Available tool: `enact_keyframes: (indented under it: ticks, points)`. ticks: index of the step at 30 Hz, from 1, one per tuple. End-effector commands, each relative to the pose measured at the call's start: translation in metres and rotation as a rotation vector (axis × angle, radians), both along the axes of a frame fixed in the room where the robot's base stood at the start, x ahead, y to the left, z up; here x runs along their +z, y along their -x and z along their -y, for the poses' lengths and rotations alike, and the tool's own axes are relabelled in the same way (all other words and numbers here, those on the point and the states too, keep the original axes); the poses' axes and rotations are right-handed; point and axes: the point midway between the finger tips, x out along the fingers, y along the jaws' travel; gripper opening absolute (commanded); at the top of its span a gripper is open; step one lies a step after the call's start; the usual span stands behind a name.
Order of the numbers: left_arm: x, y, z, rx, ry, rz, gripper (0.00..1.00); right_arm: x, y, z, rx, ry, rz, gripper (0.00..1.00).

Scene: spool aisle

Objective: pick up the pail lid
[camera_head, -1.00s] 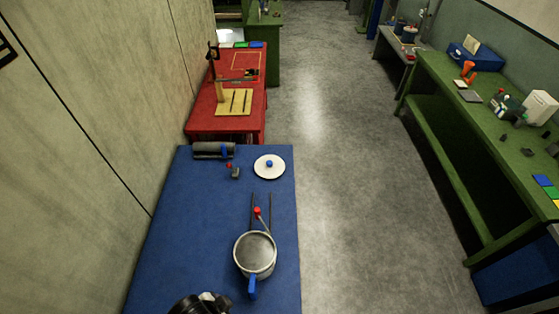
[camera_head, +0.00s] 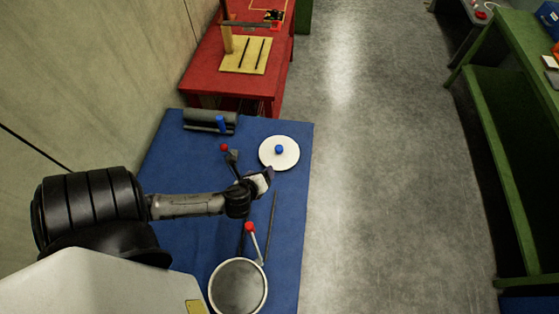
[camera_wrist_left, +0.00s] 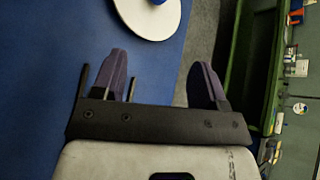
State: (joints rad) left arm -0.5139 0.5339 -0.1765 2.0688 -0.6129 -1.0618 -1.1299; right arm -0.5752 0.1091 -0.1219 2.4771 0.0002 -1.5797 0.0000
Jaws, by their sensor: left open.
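The pail lid (camera_head: 279,153) is a white disc with a blue knob, lying flat near the far right corner of the blue table. In the left wrist view the lid (camera_wrist_left: 140,22) shows partly at the top edge, ahead of the fingers. My left gripper (camera_head: 266,178) is just in front of the lid, apart from it. Its two fingers (camera_wrist_left: 162,82) are spread, with nothing between them. A grey pail (camera_head: 238,288) stands at the table's front, partly cut off by the frame. My right gripper is not seen.
The blue table (camera_head: 180,160) also holds a dark grey roll (camera_head: 205,121), a red-knobbed lever (camera_head: 250,228) and thin dark rods (camera_head: 271,225). A red table (camera_head: 200,72) stands behind. A green bench (camera_head: 500,150) is at right, across clear floor.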

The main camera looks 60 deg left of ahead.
Motion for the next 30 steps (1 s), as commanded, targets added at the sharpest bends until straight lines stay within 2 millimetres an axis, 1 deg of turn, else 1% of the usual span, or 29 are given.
enact_keyframes:
  ticks: [1,3,6,10,15,21,24,30]
  points:
    - [-0.024,-0.006,-0.012,-0.081,-0.112,-0.031,0.67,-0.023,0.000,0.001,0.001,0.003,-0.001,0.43]
    - [-0.033,-0.013,-0.024,-0.182,-0.254,-0.069,0.67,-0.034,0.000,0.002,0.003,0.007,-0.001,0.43]
    - [-0.043,-0.021,-0.036,-0.288,-0.409,-0.115,0.67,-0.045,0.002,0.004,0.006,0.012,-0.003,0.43]
    - [-0.050,-0.028,-0.046,-0.366,-0.524,-0.151,0.67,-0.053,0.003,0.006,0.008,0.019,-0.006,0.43]
    - [-0.059,-0.048,-0.060,-0.393,-0.570,-0.165,0.67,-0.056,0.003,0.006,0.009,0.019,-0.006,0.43]
    - [-0.072,-0.074,-0.076,-0.390,-0.567,-0.164,0.67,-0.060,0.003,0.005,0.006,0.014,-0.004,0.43]
    - [-0.077,-0.084,-0.082,-0.391,-0.566,-0.165,0.67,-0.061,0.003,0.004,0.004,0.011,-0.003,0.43]
    - [-0.082,-0.094,-0.089,-0.391,-0.564,-0.165,0.67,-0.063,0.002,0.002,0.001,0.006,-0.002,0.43]
